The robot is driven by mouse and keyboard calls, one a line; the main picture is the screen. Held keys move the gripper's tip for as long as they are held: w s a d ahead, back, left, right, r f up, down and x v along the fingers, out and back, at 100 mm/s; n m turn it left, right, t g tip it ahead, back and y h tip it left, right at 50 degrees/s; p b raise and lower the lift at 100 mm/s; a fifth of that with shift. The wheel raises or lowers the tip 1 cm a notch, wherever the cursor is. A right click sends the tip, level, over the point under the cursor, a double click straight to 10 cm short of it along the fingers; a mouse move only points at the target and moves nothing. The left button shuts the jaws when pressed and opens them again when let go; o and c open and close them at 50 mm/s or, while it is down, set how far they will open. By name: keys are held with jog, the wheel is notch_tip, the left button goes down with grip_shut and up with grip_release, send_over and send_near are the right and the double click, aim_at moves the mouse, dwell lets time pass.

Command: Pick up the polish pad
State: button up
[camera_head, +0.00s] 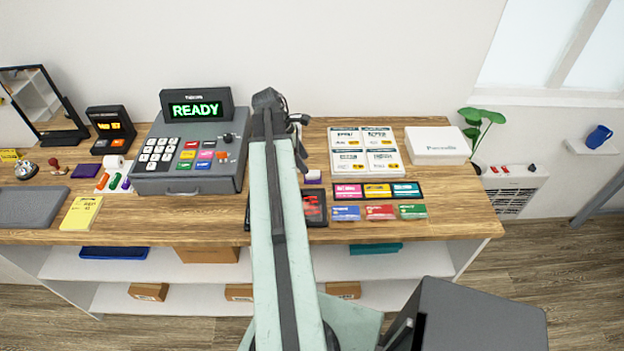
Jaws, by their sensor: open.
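No thing is clearly marked as the polish pad. A small purple and white block (313,176) lies on the counter just right of my arm, and it may be the pad. A flat dark purple pad (85,171) lies at the left beside a red-handled stamp. My gripper (301,148) is at the far end of my arm, over the counter near the small block. It is open, and its fingers are partly hidden by the arm. I cannot tell its height above the block.
The wooden counter (455,213) carries a grey register (190,180) left of my arm. A dark device with red digits (315,208) is partly hidden by the arm. Label cards (346,161), coloured cards (379,212) and a white box (436,146) stand to the right.

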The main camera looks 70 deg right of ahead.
aim_at(312, 173)
jog(key=shift+s+d+f, duration=0.15)
jog(key=shift+s+f, duration=0.1)
jog(key=shift+f, duration=0.25)
jog(key=b+x, duration=0.5)
jog(key=shift+s+d+f, duration=0.1)
jog(key=shift+f, duration=0.05)
jog(key=shift+r, duration=0.2)
grip_shut()
